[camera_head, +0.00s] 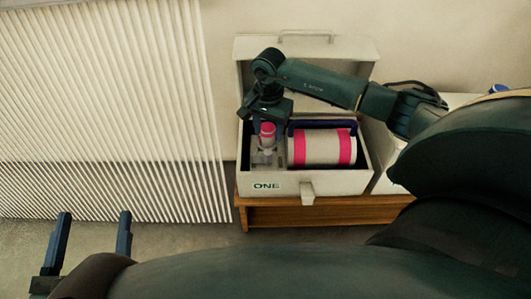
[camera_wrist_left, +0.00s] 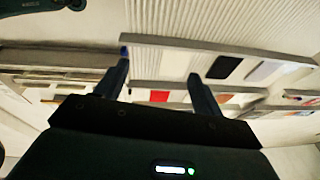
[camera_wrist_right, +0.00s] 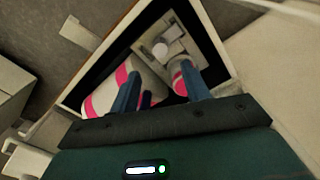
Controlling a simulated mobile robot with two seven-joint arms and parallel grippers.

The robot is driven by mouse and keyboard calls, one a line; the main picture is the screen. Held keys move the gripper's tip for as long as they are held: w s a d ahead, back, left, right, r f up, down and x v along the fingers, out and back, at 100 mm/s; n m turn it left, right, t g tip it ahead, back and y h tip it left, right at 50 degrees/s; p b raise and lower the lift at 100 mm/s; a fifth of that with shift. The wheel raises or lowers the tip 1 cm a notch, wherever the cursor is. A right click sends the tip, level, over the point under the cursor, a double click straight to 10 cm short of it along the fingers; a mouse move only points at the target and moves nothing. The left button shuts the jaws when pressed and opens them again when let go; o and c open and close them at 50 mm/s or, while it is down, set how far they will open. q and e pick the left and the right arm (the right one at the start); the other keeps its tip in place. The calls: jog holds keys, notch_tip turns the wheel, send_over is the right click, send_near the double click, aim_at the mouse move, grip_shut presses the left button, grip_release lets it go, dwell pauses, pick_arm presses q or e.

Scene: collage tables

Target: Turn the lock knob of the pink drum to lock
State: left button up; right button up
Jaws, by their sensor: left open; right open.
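The pink drum (camera_head: 322,148), white with pink bands, lies on its side in an open white box (camera_head: 345,182) marked ONE. It also shows in the right wrist view (camera_wrist_right: 105,96). Left of it in the head view stands a small pink-and-white upright piece (camera_head: 267,133), possibly the lock knob. In the right wrist view this piece (camera_wrist_right: 181,78) is by the right-hand fingertip; contact is unclear. A round white part (camera_wrist_right: 160,50) sits on a grey plate beyond. My right gripper (camera_wrist_right: 160,72) is open over the box. My left gripper (camera_head: 95,214) is open and empty, far from the box.
The box's lid (camera_head: 300,46) stands raised behind it. The box rests on a low wooden table (camera_head: 345,213). A ribbed white panel (camera_head: 110,110) fills the left. White equipment (camera_head: 383,180) stands right of the box. Floor is clear around my left gripper.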

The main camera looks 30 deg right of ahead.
jog(key=b, duration=0.1)
send_over(268, 152)
notch_tip(268, 152, down, 5)
jog(key=shift+r, duration=0.2)
notch_tip(268, 152, down, 4)
jog(key=shift+w+r+b, duration=0.1)
jog(key=shift+r+b, duration=0.1)
jog(key=shift+b, duration=0.6)
jog(key=shift+f, duration=0.5)
pick_arm(q)
jog(key=shift+w+r+m+t+h, duration=0.2)
jog(key=shift+r+m+t+h, duration=0.1)
jog(key=shift+r+h, duration=0.2)
jog(key=shift+w+r+m+t+h, duration=0.2)
jog(key=shift+r+m+h, duration=0.15)
jog(key=shift+r, duration=0.2)
pick_arm(e)
jog(key=shift+c, duration=0.5)
jog(key=c, duration=0.9)
